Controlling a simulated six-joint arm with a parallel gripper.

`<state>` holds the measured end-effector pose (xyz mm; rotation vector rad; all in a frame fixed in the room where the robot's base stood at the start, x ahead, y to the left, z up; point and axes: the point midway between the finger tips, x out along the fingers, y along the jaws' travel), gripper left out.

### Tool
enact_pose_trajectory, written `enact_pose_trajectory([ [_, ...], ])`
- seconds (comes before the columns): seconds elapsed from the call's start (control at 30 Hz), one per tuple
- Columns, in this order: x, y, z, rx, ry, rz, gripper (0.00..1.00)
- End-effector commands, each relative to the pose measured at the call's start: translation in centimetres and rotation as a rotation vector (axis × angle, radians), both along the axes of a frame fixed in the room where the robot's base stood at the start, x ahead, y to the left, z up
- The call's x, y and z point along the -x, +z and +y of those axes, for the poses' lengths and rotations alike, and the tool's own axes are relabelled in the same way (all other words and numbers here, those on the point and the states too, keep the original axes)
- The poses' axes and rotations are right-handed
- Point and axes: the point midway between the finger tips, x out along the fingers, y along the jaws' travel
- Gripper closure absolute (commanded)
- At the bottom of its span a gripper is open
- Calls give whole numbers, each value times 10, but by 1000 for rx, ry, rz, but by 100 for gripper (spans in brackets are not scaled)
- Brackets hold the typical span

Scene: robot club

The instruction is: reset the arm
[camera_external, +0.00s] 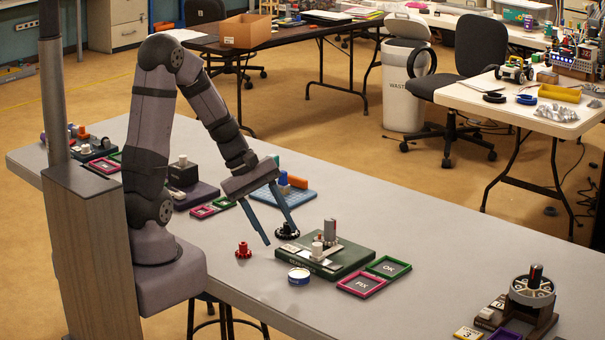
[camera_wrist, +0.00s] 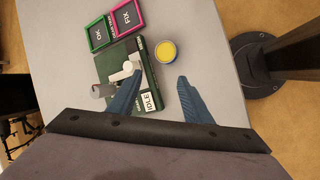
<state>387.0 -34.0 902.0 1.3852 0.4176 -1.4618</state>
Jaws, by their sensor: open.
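My gripper (camera_external: 281,219) is open and empty, pointing down above the grey table (camera_external: 400,240). In the wrist view its two blue fingers stand apart (camera_wrist: 156,92). Beyond it in the external view is a dark green base (camera_external: 335,262) bearing a grey cylinder (camera_external: 330,232) and a white piece (camera_external: 317,248). The green base (camera_wrist: 108,66) also shows in the wrist view, partly hidden by one finger.
A pink FIX frame (camera_external: 362,285) and a green OK frame (camera_external: 388,267) lie right of the base. A black gear-like piece (camera_external: 287,231) and a blue tray (camera_external: 290,196) are behind the gripper. A round holder (camera_external: 532,290) stands at far right. Open table lies in front.

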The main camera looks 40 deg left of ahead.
Motion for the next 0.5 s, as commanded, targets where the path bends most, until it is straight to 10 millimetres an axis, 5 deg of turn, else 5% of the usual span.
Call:
enact_pose_trajectory([
  [0.2, 71, 20, 4, -275, -553, -23, 55],
  [0.5, 104, 33, 29, -487, -980, -46, 55],
])
